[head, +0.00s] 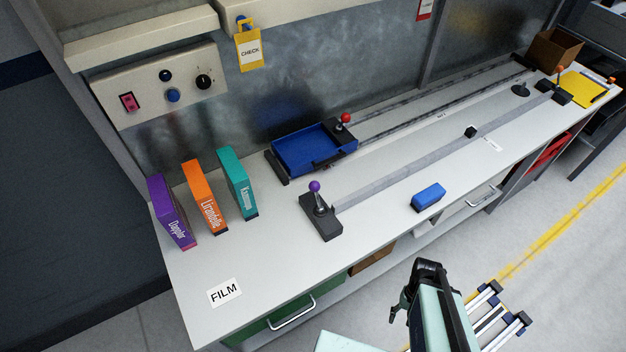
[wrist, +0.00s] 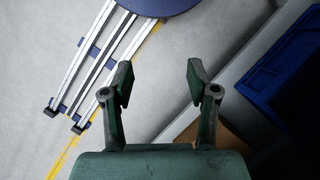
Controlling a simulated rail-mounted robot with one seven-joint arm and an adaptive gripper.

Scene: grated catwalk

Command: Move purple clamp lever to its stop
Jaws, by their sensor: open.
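The purple clamp lever (head: 315,187) is a purple ball on a short stem, standing about upright on a dark block (head: 322,224) at the near end of a long grey rail on the bench. My gripper (head: 400,300) is in front of the bench, to the right of and nearer than the lever, touching nothing that I can see. In the wrist view my gripper (wrist: 158,82) has its two fingers apart with nothing between them. The lever does not show in the wrist view.
A blue tray (head: 275,155) with a red-knobbed lever (head: 346,119) stands behind. A blue block (head: 428,197) lies to the right. Purple, orange and teal boxes (head: 238,182) stand to the left. An orange-knobbed lever (head: 559,71) is at the far end.

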